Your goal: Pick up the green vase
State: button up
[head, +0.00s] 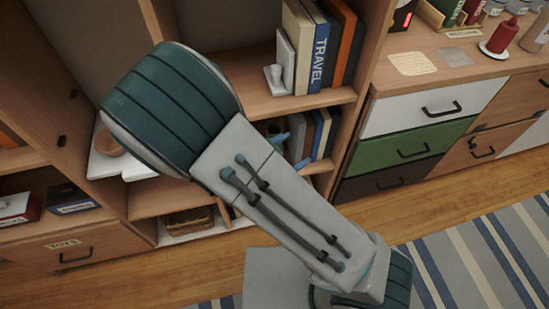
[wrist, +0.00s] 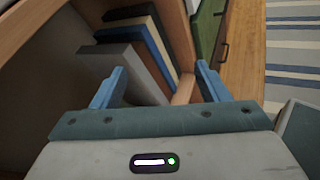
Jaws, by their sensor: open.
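My gripper (wrist: 159,70) is open, with its two blue fingers spread and nothing visibly held between them. In the head view the blue fingers of my gripper (head: 292,150) show at the middle shelf, partly behind my arm. I cannot make out a vase in the wrist view, where leaning books fill the space between and beyond the fingers.
Leaning books (wrist: 150,50) stand in the shelf bay close to my fingers. A wooden shelf board (head: 320,98) runs above, with more books and a white bookend (head: 280,68). A drawer cabinet (head: 415,145) stands at the right. The striped rug (head: 480,240) is clear.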

jog(key=a+f+n+t+y+b, duration=0.3)
jog(key=a+f+n+t+y, duration=0.2)
jog(key=a+f+n, duration=0.35)
jog(key=b+x, duration=0.2)
jog(key=x, duration=0.4)
jog(key=b+x, duration=0.2)
jog(key=x, duration=0.4)
jog(key=shift+w+a+f, duration=0.15)
jog(key=shift+w+f, duration=0.1)
jog(key=shift+w, duration=0.55)
jog(key=shift+r, duration=0.1)
grip_shut()
